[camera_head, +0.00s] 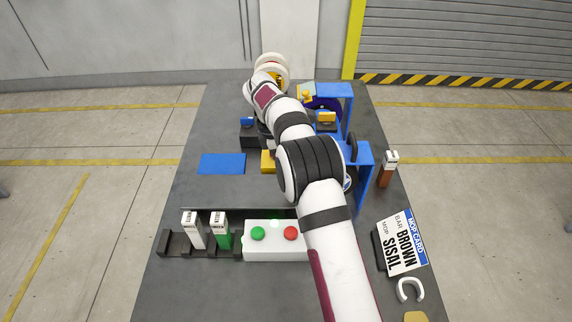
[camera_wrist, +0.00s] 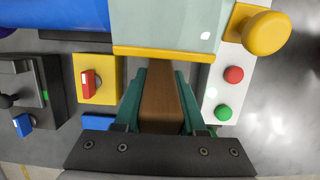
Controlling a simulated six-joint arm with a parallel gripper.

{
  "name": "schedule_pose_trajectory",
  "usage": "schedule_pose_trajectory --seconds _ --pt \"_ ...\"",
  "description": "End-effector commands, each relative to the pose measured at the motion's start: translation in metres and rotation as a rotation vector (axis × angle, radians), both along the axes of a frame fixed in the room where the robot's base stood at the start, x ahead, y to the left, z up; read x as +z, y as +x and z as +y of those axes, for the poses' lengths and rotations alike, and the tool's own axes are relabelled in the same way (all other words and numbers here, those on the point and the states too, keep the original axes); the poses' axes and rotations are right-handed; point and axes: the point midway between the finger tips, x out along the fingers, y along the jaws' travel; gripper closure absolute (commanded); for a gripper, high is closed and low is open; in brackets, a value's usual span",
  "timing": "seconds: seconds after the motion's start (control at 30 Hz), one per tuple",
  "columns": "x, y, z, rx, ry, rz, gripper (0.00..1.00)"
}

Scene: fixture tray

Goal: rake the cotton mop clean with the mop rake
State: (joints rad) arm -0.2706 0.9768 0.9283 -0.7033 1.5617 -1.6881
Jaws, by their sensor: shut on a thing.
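My gripper (camera_wrist: 158,98) has its teal fingers shut on a brown, wood-like bar, which looks like the mop rake's handle (camera_wrist: 160,108). The bar's far end runs under a pale panel with a yellow lower edge (camera_wrist: 165,30), so a rake head is hidden. In the head view my arm covers the gripper and much of the middle of the table. A cream round disc (camera_head: 272,66) shows at the table's far end; I cannot tell if it is the cotton mop. No contact between rake and mop is visible.
A white box with green and red buttons (camera_head: 262,240) stands in front. Blue stands (camera_head: 364,180) are on the right. A rack (camera_head: 172,243) holds a white and a green bar. A brown bar (camera_head: 386,174) and a card (camera_head: 402,245) reading "BAR BROWN, MOP SISAL" are at right.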

Motion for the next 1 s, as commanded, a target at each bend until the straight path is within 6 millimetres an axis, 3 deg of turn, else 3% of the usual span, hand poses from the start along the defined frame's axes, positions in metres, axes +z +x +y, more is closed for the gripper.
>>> schedule_pose_trajectory --seconds 1.0 --pt "0.0 0.0 -0.012 -0.001 -0.002 -0.001 1.0"
